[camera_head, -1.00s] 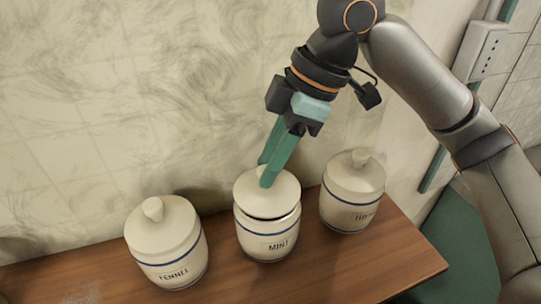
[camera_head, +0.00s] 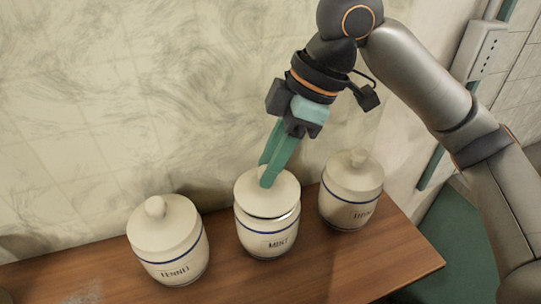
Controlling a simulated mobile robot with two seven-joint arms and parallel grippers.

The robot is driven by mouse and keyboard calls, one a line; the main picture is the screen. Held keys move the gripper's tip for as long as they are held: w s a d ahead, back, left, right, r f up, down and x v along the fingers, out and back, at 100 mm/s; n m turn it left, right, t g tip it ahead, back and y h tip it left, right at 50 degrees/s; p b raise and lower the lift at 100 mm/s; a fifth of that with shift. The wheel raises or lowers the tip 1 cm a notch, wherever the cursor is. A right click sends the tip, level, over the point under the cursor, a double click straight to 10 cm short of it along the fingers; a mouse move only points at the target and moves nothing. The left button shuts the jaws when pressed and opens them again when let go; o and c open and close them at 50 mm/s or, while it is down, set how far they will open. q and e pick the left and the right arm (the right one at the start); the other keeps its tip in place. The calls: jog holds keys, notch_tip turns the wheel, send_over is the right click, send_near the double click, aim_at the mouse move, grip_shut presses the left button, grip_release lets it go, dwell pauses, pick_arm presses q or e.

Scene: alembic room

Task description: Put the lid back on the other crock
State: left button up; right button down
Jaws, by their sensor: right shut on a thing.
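The crock marked MINT (camera_head: 266,238) stands upright in the middle of the wooden shelf. Its cream lid (camera_head: 285,198) sits over its mouth, with a dark gap and a bright edge showing at the rim, so I cannot tell whether it is fully seated. My right gripper (camera_head: 267,174) comes down from above, its green fingers shut on the lid's knob, which they hide. The FENNEL crock (camera_head: 178,258) at left has its lid on. The crock at right (camera_head: 347,205), its label hard to read, also has its lid on. My left gripper is not in view.
The wooden shelf (camera_head: 385,258) runs along a pale, patterned wall (camera_head: 100,110). Its right end is bare. The FENNEL and right-hand crocks stand close on either side of the MINT crock. A grey wall box (camera_head: 482,50) is at the upper right.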

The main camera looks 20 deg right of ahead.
jog(key=shift+f+p, duration=0.5)
jog(key=shift+p, duration=0.1)
dwell(1.3)
jog(key=shift+c, duration=2.4)
grip_release()
jog(key=shift+f+b, duration=0.35)
jog(key=shift+f, duration=0.6)
jog(key=shift+r+p, duration=0.4)
jog(key=shift+r, duration=0.25)
jog(key=o, duration=0.3)
